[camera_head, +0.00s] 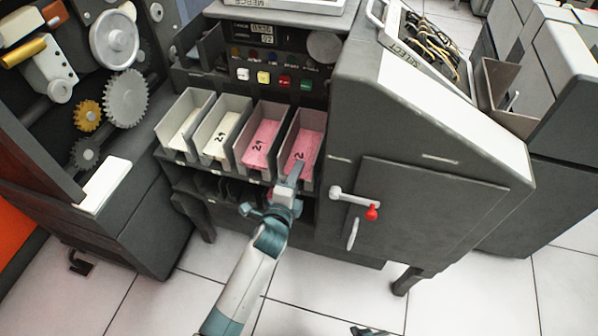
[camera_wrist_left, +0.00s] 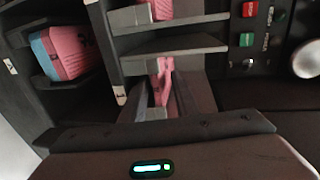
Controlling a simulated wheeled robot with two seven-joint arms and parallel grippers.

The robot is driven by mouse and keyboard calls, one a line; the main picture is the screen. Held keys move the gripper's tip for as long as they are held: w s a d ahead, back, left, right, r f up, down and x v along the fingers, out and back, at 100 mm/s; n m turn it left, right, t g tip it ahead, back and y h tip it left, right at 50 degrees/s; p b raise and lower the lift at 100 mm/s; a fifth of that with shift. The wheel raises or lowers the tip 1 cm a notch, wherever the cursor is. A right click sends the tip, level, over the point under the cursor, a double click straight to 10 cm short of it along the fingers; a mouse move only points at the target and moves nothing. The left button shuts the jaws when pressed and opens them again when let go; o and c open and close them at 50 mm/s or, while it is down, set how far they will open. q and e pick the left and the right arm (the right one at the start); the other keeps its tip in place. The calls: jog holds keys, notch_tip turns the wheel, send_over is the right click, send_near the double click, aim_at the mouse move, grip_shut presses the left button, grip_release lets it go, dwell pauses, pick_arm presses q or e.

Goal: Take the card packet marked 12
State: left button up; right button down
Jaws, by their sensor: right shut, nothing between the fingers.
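Pink card packets lie in the two right-hand bins of a row of grey bins. The packet in the rightmost bin (camera_head: 304,147) has a mark that looks like a 2, its left part unclear. The other pink packet (camera_head: 262,143) is marked 29 or similar. My left gripper (camera_head: 291,176) is at the front of the rightmost bin, low over its packet. In the left wrist view, pink (camera_wrist_left: 164,78) shows between dark finger shapes, but whether they grip it is unclear. My right gripper (camera_head: 370,331) barely shows at the bottom edge, shut and empty.
Two bins at the left hold cream packets (camera_head: 219,138). A pink and blue packet (camera_wrist_left: 66,52) sits in a dark compartment in the left wrist view. Buttons (camera_head: 263,77) are behind the bins. A cabinet with a red-knobbed handle (camera_head: 371,213) stands at the right.

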pick_arm(q)
jog(key=shift+x, duration=0.95)
pick_arm(e)
jog(key=shift+s+d+f, duration=0.25)
pick_arm(q)
grip_shut()
pick_arm(e)
jog(key=shift+s+d+g, duration=0.1)
jog(key=shift+s+g, duration=0.1)
jog(key=shift+g, duration=0.1)
pick_arm(q)
jog(key=shift+s, duration=0.1)
pick_arm(e)
jog(key=shift+w, duration=0.1)
jog(key=shift+r, duration=0.15)
